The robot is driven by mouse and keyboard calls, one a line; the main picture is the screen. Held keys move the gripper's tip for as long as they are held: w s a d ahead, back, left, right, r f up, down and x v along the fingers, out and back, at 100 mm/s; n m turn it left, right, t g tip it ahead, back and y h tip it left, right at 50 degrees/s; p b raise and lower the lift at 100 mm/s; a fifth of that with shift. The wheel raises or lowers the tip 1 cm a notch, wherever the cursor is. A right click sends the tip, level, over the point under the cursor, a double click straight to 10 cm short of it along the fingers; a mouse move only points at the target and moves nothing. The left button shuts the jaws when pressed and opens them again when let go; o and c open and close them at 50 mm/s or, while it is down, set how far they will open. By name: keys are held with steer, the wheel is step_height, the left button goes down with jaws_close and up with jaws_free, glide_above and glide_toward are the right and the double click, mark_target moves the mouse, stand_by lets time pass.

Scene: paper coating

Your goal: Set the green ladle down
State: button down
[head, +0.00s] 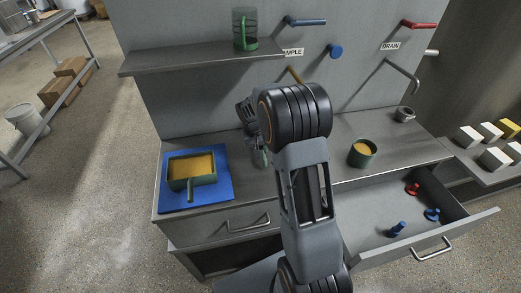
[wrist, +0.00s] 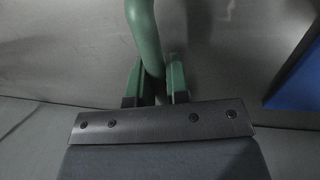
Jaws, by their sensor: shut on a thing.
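The green ladle's handle (wrist: 146,38) rises between the green fingertips of my gripper (wrist: 156,88) in the wrist view. The gripper is shut on it. In the head view my arm hides most of the gripper; a small greenish part shows low over the counter, right of the blue mat (head: 221,198). I cannot tell there whether it is ladle or fingertip. The ladle's bowl is not clearly seen, and I cannot tell whether the ladle touches the counter.
A green square pan (head: 191,184) of orange liquid sits on the blue mat. A green cup (head: 362,153) of orange liquid and a small grey cup (head: 404,114) stand right. A drawer (head: 375,236) with red and blue pieces is open. A shelf (head: 190,61) overhangs the counter's back.

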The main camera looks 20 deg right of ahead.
steer(key=shift+f, duration=0.35)
steer(key=shift+f, duration=0.15)
steer(key=c, duration=1.1)
jaws_free()
steer(key=shift+v, duration=3.75)
steer(key=s+a+r+t+y, duration=0.1)
steer(key=s+a+r, duration=0.1)
steer(key=s, duration=0.5)
steer(key=s+a+r+n+t, duration=0.1)
steer(key=s+a, duration=0.2)
steer(key=s, duration=0.4)
steer(key=s+a+r+n+t+y, duration=0.1)
steer(key=s+a+r, duration=0.1)
steer(key=s, duration=0.5)
steer(key=shift+a+r+t+y, duration=0.3)
steer(key=shift+a+r, duration=0.05)
steer(key=shift+a, duration=0.35)
